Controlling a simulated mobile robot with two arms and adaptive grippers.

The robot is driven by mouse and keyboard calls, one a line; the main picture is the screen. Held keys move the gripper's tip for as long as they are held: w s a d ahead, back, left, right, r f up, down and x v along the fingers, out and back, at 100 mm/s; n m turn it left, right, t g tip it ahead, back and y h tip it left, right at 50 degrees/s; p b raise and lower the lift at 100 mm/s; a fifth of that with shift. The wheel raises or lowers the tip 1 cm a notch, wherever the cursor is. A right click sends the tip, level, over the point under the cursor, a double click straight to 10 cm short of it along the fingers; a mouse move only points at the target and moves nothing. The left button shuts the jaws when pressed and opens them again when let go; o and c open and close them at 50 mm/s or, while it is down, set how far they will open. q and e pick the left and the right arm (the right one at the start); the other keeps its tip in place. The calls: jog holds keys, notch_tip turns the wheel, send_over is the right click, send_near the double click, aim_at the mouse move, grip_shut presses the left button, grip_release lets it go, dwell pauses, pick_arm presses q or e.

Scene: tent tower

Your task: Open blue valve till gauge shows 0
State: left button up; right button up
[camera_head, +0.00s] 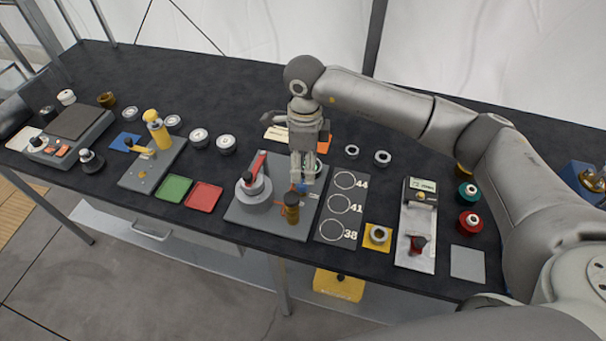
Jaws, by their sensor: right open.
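A grey base plate (240,215) near the front edge of the table carries a round grey vessel (254,193) with a red lever (257,166), and a brown-gold cylinder (292,210). A small patch of blue, likely the blue valve (303,187), shows at the tips of my right gripper (302,182). The gripper points down over the plate's right part and is open. It hides most of the valve; I cannot tell whether it touches it. A round greenish-rimmed part behind the fingers may be the gauge; no reading shows. My left gripper is not in view.
Right of the plate lies a dark board (339,205) with rings marked 44, 41 and 38. Beyond it are a yellow pad (377,238) and a white-plated device (416,235). Red (204,196) and green (174,188) trays lie to the left. My right arm spans the table's right side.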

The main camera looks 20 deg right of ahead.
aim_at(303, 183)
notch_tip(303, 183, down, 4)
jog(key=shift+w+r+p, duration=0.1)
jog(key=shift+r+p, duration=0.15)
jog(key=shift+p, duration=0.2)
notch_tip(303, 183, down, 3)
jog(key=shift+a+f+p, duration=0.1)
jog(key=shift+p, duration=0.25)
jog(key=shift+w, duration=0.1)
jog(key=shift+c, duration=1.3)
jog(key=c, duration=0.5)
jog(key=shift+c, duration=1.1)
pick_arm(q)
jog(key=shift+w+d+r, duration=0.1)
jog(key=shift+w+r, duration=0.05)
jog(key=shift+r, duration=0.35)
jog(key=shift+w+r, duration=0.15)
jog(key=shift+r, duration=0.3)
pick_arm(e)
jog(key=shift+c, duration=0.2)
